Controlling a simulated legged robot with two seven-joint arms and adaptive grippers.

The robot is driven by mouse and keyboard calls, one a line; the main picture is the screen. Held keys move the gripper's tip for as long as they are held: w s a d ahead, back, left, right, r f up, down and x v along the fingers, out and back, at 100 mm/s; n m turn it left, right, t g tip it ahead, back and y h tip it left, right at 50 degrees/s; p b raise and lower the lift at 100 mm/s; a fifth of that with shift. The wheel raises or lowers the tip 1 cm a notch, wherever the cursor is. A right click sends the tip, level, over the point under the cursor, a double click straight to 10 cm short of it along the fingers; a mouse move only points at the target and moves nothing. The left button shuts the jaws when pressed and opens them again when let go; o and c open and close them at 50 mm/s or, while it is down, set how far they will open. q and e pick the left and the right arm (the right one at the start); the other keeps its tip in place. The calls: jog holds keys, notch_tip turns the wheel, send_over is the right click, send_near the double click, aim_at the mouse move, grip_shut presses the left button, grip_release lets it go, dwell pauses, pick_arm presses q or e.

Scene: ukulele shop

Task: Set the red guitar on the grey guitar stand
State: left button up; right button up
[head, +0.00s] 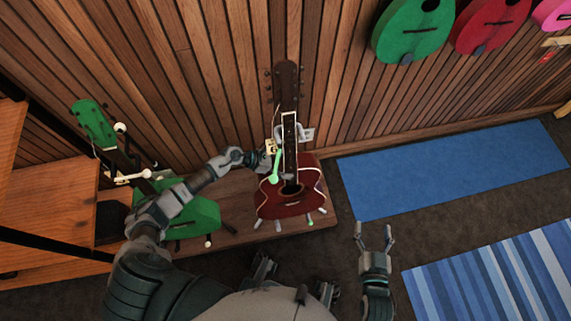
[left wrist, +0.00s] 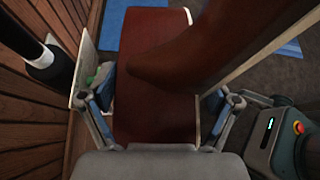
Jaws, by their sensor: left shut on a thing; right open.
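The red guitar (head: 290,203) is upright, neck up, above the low wooden platform in the head view. Its red-brown body and neck heel fill the left wrist view (left wrist: 155,120). My left gripper (head: 285,153) is shut on the guitar's neck; its fingers lie on both sides of the neck in the left wrist view (left wrist: 160,97). Feet of the grey guitar stand (head: 310,222) show below the body; the guitar hides most of the stand. I cannot tell whether the guitar rests on it. My right gripper (head: 375,236) is open and empty, to the right of the platform.
A green guitar (head: 190,219) leans on another stand at the left of the platform (head: 238,212). Wooden shelving (head: 45,205) stands farther left. The slatted wall is close behind. A blue mat (head: 440,165) and a striped mat (head: 500,270) lie on the open floor at right.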

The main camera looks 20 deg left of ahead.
pick_arm(q)
jog(key=o, duration=1.6)
jog(key=shift+w+r, duration=0.1)
jog(key=shift+r, duration=0.1)
jog(key=shift+c, duration=0.2)
jog(key=shift+f, duration=0.1)
jog(key=shift+s+f, duration=0.15)
jog(key=shift+s, duration=0.05)
jog(key=v, duration=0.7)
jog(key=shift+a, duration=0.25)
pick_arm(e)
jog(key=shift+s, duration=0.2)
jog(key=shift+s+d+f, duration=0.1)
